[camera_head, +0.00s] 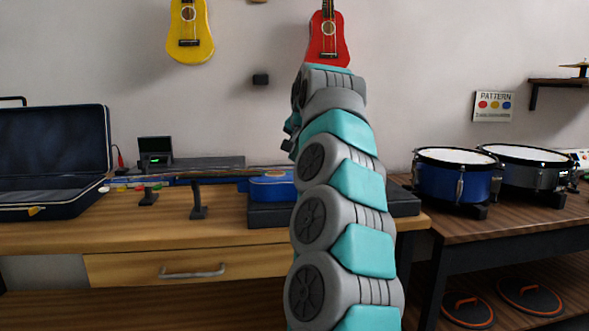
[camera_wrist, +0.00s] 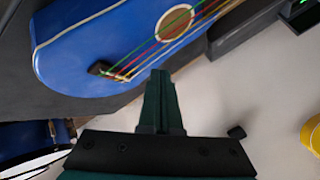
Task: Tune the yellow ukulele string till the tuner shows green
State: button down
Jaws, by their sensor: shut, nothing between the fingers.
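The blue ukulele (camera_head: 270,187) lies across stands on the wooden workbench, its neck pointing left and its coloured-peg headstock (camera_head: 122,186) at the left end. My arm hides part of its body. In the wrist view the blue body (camera_wrist: 100,40) shows the bridge, the sound hole and green, yellow and red strings (camera_wrist: 155,42). The tuner (camera_head: 155,150) stands behind the neck with a small green glow on its screen; its reading is too small to tell. My gripper (camera_wrist: 160,75) is shut and empty, in the air near the ukulele body, apart from the pegs.
An open dark case (camera_head: 55,155) stands at the bench's left. Two drums (camera_head: 455,177) stand on the right table. A yellow ukulele (camera_head: 190,35) and a red one (camera_head: 328,40) hang on the wall. Two black stands (camera_head: 198,200) hold the neck.

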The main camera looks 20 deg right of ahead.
jog(key=shift+f, duration=0.15)
jog(key=shift+f+b, duration=0.3)
jog(key=shift+b, duration=0.15)
jog(key=shift+f+b, duration=0.3)
jog(key=shift+b, duration=0.05)
dwell(0.5)
jog(key=shift+r, duration=0.15)
jog(key=shift+r+p, duration=0.65)
notch_tip(320, 180, up, 5)
jog(key=p, duration=0.4)
dwell(1.9)
